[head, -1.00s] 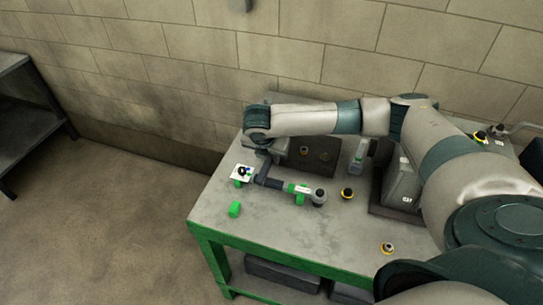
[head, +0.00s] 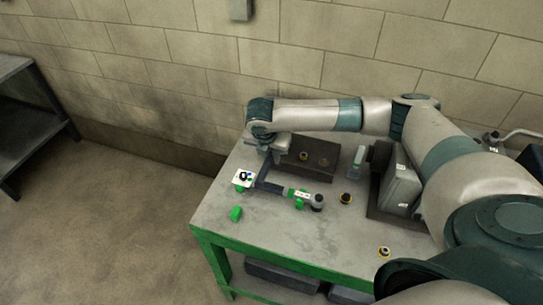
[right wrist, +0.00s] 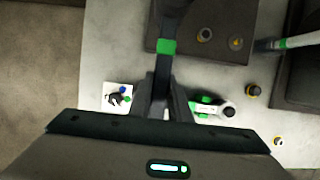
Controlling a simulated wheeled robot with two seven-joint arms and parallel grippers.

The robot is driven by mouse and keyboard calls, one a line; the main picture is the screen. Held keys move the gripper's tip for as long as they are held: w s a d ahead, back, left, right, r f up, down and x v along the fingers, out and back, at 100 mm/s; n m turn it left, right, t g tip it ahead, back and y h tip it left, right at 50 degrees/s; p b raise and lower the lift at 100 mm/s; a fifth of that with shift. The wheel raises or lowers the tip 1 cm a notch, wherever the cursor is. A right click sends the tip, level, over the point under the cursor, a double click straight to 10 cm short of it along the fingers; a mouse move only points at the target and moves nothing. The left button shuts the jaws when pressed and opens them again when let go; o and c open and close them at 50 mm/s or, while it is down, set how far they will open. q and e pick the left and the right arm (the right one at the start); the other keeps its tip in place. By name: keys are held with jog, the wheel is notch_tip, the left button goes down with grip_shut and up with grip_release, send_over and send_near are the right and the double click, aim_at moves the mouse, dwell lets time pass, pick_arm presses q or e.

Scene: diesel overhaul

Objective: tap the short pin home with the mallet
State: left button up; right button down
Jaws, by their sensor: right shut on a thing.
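My right gripper (head: 266,168) is low over the left part of the table. In the right wrist view its fingers (right wrist: 164,108) are closed around a dark-handled tool with a green band (right wrist: 167,47), apparently the mallet. The tool runs from the fingers toward the table's back; its far end is cut off by the top edge. A dark block (head: 316,165) at the back carries two brass-coloured rings; they also show on the block in the wrist view (right wrist: 222,58). I cannot tell which part is the short pin. My left gripper is out of view.
A ratchet-like tool (head: 316,202) lies on green rests beside the gripper. A white card (head: 243,178) is at the left, a green piece (head: 236,213) in front. Yellow-and-black parts (head: 345,198) stand to the right. My arm covers the table's right side; the front middle is clear.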

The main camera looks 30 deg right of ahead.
jog(key=shift+s+r, duration=0.15)
dwell(0.3)
notch_tip(320, 180, down, 6)
jog(key=shift+f+b, duration=0.1)
jog(key=shift+b, duration=0.8)
jog(key=shift+s+a+r, duration=0.1)
jog(key=shift+r, duration=0.1)
jog(key=shift+r+p, duration=0.25)
jog(key=shift+p, duration=0.2)
jog(key=shift+w+r+p, duration=0.2)
jog(key=shift+r+p, duration=0.25)
jog(key=shift+r, duration=1.4)
